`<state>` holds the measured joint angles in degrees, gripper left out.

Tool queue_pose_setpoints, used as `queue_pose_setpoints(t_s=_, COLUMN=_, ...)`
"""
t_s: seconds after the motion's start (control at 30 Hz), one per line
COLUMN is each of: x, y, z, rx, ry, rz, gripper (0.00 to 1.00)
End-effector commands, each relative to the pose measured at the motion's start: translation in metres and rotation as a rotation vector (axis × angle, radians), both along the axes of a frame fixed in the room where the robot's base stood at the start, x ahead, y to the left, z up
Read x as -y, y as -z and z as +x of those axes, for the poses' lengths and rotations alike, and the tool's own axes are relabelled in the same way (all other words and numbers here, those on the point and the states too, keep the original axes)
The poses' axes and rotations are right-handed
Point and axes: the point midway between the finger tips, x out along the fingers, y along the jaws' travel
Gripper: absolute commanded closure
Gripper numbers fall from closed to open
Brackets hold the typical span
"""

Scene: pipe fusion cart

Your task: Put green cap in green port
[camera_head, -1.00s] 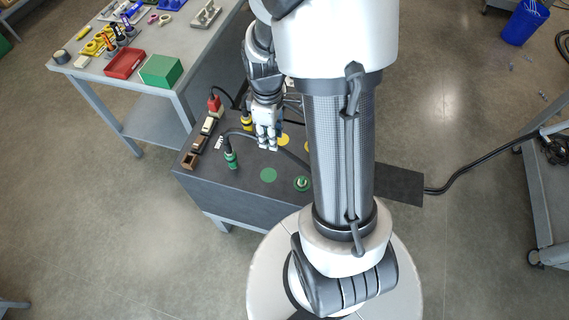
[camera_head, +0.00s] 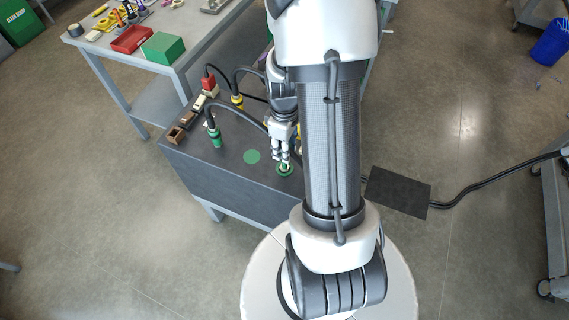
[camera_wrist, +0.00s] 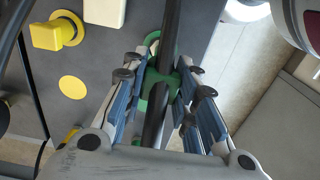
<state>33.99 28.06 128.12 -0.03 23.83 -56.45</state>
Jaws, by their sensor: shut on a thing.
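The green cap (camera_head: 285,171) is a round green piece on the dark cart top. My gripper (camera_head: 284,160) points down at it, with its fingertips at the cap. In the wrist view, my gripper (camera_wrist: 162,88) has its fingers on both sides of the green cap (camera_wrist: 160,77) and is shut on it. A black cable crosses in front and hides part of the cap. A green fitting (camera_head: 216,138) with a black cable stands upright at the cart's left; I cannot tell whether it is the green port. A flat green disc (camera_head: 252,156) lies between it and my gripper.
Small blocks (camera_head: 175,135) line the cart's left edge, with a red plug (camera_head: 209,84) and a yellow fitting (camera_head: 237,101) behind. A yellow knob (camera_wrist: 55,33) and a yellow disc (camera_wrist: 72,87) lie left of my gripper. A table with a green box (camera_head: 163,47) stands behind.

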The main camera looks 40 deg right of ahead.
Motion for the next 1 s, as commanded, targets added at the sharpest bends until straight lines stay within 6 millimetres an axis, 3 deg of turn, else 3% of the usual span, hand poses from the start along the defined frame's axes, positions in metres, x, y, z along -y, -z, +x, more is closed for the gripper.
queue_pose_setpoints(t_s=0.03, x=0.000, y=0.011, z=-0.001, rx=-0.002, ry=0.000, rz=0.001, gripper=0.86)
queue_pose_setpoints(t_s=0.27, x=0.000, y=0.027, z=0.000, rx=0.000, ry=0.000, rz=0.000, gripper=0.86)
queue_pose_setpoints(t_s=0.53, x=0.000, y=0.064, z=0.000, rx=-0.001, ry=0.000, rz=0.001, gripper=0.86)
queue_pose_setpoints(t_s=0.93, x=0.000, y=0.068, z=0.000, rx=0.001, ry=0.000, rz=-0.001, gripper=0.86)
queue_pose_setpoints(t_s=0.97, x=0.000, y=0.068, z=0.000, rx=0.001, ry=0.000, rz=-0.001, gripper=0.72)
queue_pose_setpoints(t_s=1.0, x=0.000, y=0.067, z=0.000, rx=0.001, ry=0.000, rz=-0.001, gripper=0.69)
